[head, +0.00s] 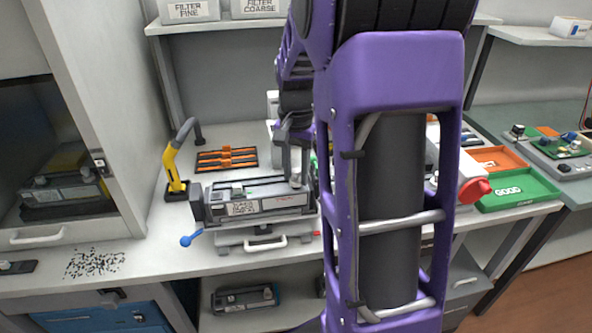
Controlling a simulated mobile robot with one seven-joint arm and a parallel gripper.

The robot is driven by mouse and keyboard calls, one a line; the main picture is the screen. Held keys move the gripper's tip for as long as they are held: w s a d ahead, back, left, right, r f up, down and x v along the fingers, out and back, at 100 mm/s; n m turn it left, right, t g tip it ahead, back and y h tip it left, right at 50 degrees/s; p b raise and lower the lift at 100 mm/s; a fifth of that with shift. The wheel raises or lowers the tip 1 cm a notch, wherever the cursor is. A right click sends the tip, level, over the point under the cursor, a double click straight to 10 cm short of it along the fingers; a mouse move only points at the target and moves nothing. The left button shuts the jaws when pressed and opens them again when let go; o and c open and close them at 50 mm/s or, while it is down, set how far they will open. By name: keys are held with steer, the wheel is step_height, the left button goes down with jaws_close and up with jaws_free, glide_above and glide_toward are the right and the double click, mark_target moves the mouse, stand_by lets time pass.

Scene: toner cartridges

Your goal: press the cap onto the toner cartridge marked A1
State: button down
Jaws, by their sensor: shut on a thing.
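A long black and grey toner cartridge (262,205) with a white label lies in a grey cradle (225,222) on the bench, left of my purple arm. Its label is too small to read for the mark A1. My gripper (297,178) points down at the cartridge's right end. It is shut on a small grey piece, which looks like the cap; the jaws hide most of it. I cannot tell whether the piece is seated on the cartridge or just above it.
A yellow hose arm (175,168) stands left of the cradle. An orange rack (227,158) lies behind it. Black specks (94,263) are spilled at the bench's left. A green GOOD tray (515,190) sits at right. My arm hides the middle of the bench.

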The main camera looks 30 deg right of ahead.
steer(key=shift+f, duration=0.5)
stand_by(0.7)
steer(key=shift+c, duration=2.2)
jaws_free()
steer(key=shift+o, duration=1.2)
steer(key=shift+r+p, duration=0.55)
steer(key=shift+r, duration=2.95)
